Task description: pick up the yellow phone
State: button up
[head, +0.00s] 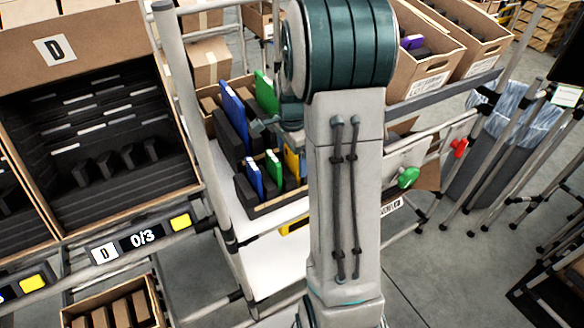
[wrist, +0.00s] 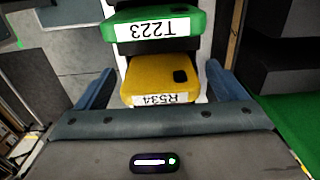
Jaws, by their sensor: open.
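The yellow phone (wrist: 155,78) stands upright in the wrist view, label R534 facing me, with a dark camera patch at its right. It lies between the two blue fingers of my gripper (wrist: 160,70), which are open, with a gap on each side. A green phone (wrist: 150,24) labelled T223 stands just beyond it. In the head view a small strip of the yellow phone (head: 292,163) shows beside my arm, which hides most of it. My gripper (head: 272,130) is partly hidden there too, over the carton of phones.
Blue phones (head: 235,115) and green phones (head: 265,92) stand in black slots of the tilted carton (head: 278,207). A large carton marked D (head: 100,55) with empty black slots is at the left, above a 0/3 display (head: 139,239). More cartons (head: 428,78) stand at the right.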

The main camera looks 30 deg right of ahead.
jog(key=c, duration=1)
jog(key=shift+r, duration=0.15)
